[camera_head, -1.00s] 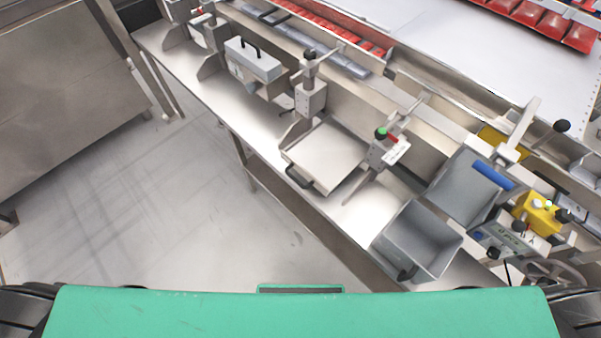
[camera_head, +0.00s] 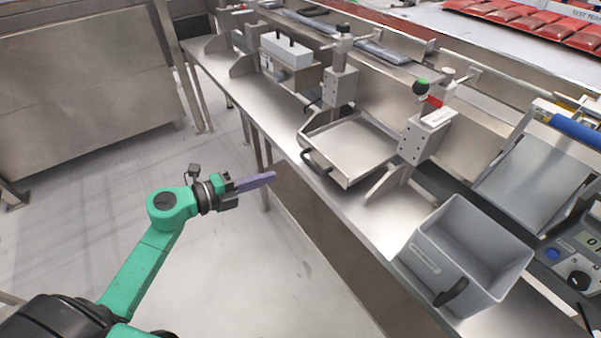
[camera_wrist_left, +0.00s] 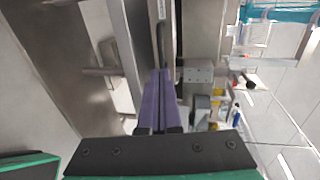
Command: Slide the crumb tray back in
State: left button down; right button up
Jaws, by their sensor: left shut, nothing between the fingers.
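The crumb tray (camera_head: 352,148) is a shallow, light metal tray with a raised rim and a black handle (camera_head: 317,163) on its front. In the head view it lies between two upright metal brackets on the steel bench, its handle end at the bench's front edge. My left gripper (camera_head: 273,177) has purple fingers. It is shut and empty, left of the handle and apart from it, in front of the bench. The wrist view shows the closed fingers (camera_wrist_left: 160,75); I cannot clearly make out the tray there. My right gripper is not in view.
A grey bin (camera_head: 470,255) with a black handle stands on the bench to the right of the tray. A grey box (camera_head: 285,50) stands further left. The floor in front is clear.

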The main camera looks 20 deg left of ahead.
aim_at(309, 165)
pick_arm(q)
jog(key=x, duration=1)
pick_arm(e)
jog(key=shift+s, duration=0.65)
